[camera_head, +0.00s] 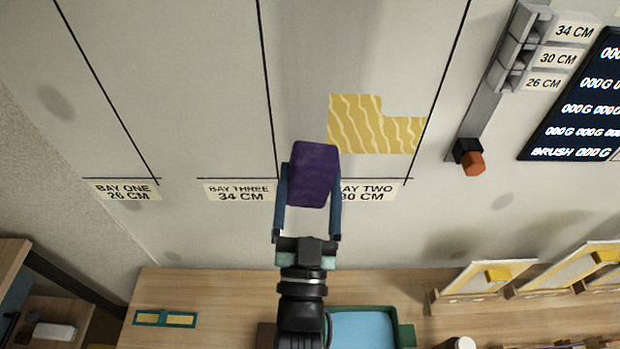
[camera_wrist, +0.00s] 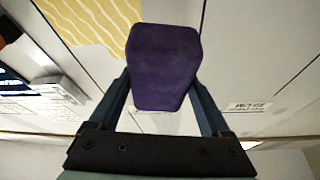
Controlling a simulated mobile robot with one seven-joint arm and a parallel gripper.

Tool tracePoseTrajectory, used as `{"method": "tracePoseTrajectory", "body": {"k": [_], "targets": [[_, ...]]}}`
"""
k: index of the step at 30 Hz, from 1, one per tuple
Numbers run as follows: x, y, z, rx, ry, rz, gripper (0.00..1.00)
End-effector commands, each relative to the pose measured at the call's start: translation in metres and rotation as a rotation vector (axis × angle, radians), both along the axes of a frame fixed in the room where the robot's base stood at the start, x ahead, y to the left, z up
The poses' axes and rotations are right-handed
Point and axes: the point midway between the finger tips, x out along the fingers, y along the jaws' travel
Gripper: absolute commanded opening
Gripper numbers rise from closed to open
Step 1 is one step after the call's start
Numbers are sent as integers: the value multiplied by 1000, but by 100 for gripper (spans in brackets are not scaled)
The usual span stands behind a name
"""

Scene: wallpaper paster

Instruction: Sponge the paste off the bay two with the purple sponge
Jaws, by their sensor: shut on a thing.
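My gripper (camera_head: 308,205) is shut on the purple sponge (camera_head: 314,172), which sits between the two blue fingers. In the wrist view the sponge (camera_wrist: 164,65) fills the middle, held between the fingers. The yellow paste (camera_head: 365,128) with pale wavy lines is on the wall in bay two, at the bay's lower part. Its upper right corner is bare. The sponge appears just below and left of the paste and partly covers the bay two label (camera_head: 367,191). In the wrist view the paste (camera_wrist: 95,30) is at upper left. I cannot tell whether the sponge touches the wall.
Bay three's label (camera_head: 240,192) and bay one's label (camera_head: 128,191) are to the left. A wall rack with a red-orange knob (camera_head: 470,164) and a dark display (camera_head: 580,105) are to the right. Below are a wooden bench (camera_head: 235,290) and a blue-lined green tray (camera_head: 404,335).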

Motion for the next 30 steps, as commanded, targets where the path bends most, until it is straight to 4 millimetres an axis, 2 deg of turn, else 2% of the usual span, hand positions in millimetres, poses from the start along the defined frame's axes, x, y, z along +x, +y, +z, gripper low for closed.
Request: {"method": "tracePoseTrajectory", "body": {"k": [5,18,30], "targets": [[9,-1,-1,0,-1,-2,24],[56,0,0,1,0,0,24],[65,0,-1,1,1,1,24]]}}
